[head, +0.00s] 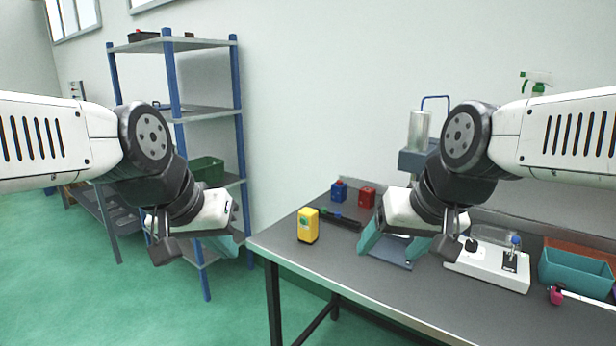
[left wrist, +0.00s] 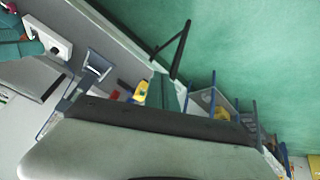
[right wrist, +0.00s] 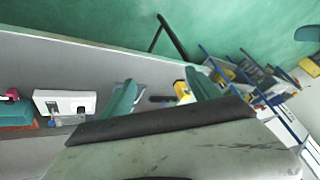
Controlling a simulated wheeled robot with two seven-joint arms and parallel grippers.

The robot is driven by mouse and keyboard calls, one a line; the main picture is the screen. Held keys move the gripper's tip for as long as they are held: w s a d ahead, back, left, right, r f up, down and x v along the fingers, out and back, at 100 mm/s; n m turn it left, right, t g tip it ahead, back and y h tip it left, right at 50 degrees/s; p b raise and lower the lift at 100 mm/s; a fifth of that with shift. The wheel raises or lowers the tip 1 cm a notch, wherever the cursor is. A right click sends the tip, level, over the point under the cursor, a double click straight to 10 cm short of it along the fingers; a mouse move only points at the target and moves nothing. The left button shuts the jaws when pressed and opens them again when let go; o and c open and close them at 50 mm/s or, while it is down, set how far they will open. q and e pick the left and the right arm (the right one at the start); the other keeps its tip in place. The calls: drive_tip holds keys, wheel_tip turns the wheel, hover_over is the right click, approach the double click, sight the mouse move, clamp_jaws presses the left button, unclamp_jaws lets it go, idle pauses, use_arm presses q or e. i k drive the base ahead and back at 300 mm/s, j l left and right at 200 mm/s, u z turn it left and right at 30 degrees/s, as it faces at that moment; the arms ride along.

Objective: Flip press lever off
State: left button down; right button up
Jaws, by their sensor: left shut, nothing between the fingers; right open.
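The press (head: 411,160) stands at the back of the grey bench, with a clear cylinder and a thin bent blue bar (head: 436,98) at its top. My right arm hides much of its middle. Its flat base (head: 397,253) shows between my right fingers, and it also shows in the left wrist view (left wrist: 96,66). I cannot tell the lever's position. My right gripper (head: 395,243) is open and empty in front of the press; its spread teal fingers show in the right wrist view (right wrist: 162,92). My left gripper (head: 226,243) is shut and empty, left of the bench.
On the bench (head: 350,266) are a yellow device (head: 308,225), a blue block (head: 338,190), a red block (head: 367,196) and a dark bar (head: 340,219). A white switch box (head: 487,268) and teal bin (head: 577,272) are at right. A shelf rack (head: 172,108) stands behind my left arm.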

sight(515, 241)
drive_tip(key=z, duration=1.5)
drive_tip(key=i+u, duration=0.3)
drive_tip(key=i, duration=0.4)
